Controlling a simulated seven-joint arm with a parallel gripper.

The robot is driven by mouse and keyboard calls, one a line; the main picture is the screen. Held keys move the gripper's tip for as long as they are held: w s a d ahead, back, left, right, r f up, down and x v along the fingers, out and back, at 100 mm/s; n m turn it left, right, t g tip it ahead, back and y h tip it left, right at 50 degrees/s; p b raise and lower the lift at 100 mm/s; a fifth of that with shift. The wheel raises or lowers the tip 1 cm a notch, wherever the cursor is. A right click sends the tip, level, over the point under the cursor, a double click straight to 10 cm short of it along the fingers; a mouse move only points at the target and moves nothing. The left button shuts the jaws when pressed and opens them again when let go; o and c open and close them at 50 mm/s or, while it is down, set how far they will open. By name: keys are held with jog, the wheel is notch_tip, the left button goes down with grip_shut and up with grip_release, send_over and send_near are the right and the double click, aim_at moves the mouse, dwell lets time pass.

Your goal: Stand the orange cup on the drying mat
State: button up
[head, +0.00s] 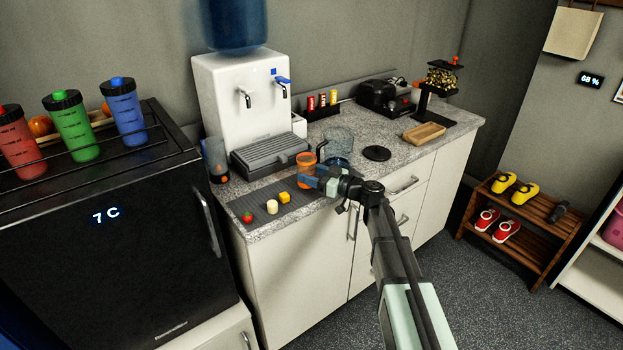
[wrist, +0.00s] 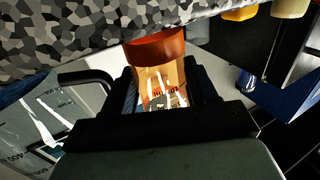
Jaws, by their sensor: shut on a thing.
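The orange cup (head: 305,168) is at the right end of the dark drying mat (head: 262,209) in the head view and looks about upright. My gripper (head: 318,184) is shut on its side, reaching in from the front right. In the wrist view the cup (wrist: 158,75) sits between both fingers of my gripper (wrist: 165,95). I cannot tell whether the cup's base touches the mat or hangs just above it. The fingers hide part of the cup's lower side.
A clear pitcher (head: 340,147) with a dark handle stands close behind the cup. Small red, white and yellow items (head: 284,197) lie on the mat. A grey drip tray (head: 270,152) and the white water dispenser (head: 240,95) stand behind. A black disc (head: 377,153) lies right.

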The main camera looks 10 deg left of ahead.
jog(key=shift+f, duration=0.8)
jog(key=shift+f, duration=0.1)
jog(key=o, duration=1.2)
jog(key=shift+c, duration=0.2)
jog(key=v, duration=1.2)
